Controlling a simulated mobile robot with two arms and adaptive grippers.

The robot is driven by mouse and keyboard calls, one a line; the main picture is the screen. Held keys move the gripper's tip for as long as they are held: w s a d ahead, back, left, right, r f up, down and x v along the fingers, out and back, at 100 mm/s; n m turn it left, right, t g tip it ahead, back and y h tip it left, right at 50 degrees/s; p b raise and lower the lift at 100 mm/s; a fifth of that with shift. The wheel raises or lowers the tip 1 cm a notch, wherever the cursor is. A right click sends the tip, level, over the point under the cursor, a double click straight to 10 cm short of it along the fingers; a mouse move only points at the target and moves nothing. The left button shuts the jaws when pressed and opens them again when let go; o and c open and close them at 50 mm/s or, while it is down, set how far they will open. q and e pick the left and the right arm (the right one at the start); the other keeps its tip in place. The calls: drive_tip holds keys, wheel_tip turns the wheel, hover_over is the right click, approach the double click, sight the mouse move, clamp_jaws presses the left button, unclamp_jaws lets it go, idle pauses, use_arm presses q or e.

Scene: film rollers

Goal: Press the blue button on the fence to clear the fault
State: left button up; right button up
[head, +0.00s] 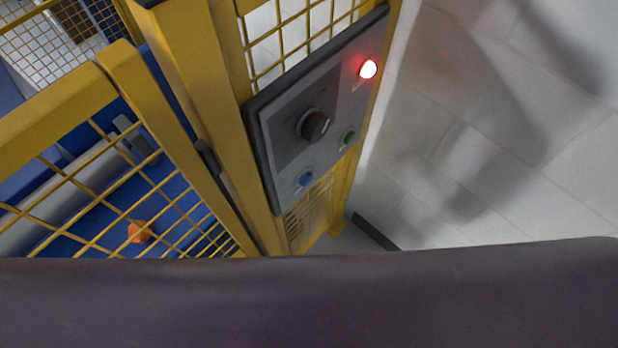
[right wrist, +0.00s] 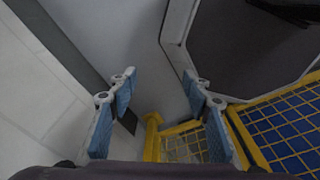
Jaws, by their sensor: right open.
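The blue button (head: 305,179) is at the lower left of a grey control panel (head: 278,182) on the yellow fence, in the head view. The panel also has a dark knob (head: 314,124), a green button (head: 348,137) and a glowing red lamp (head: 368,69). My right gripper (right wrist: 158,92) is open and empty in the right wrist view, with blue pads on its fingers. The panel and the blue button cannot be made out there, and the right gripper does not show in the head view. My left gripper is in neither view.
A yellow mesh fence (head: 128,76) stands left of the panel; behind it are a blue surface and a small orange thing (head: 140,231). The fence also shows in the right wrist view (right wrist: 247,140). Pale tiled floor (head: 500,130) right of the panel is clear.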

drive_tip(key=shift+a, duration=0.2)
clamp_jaws()
drive_tip(key=shift+d, duration=0.3)
idle(0.8)
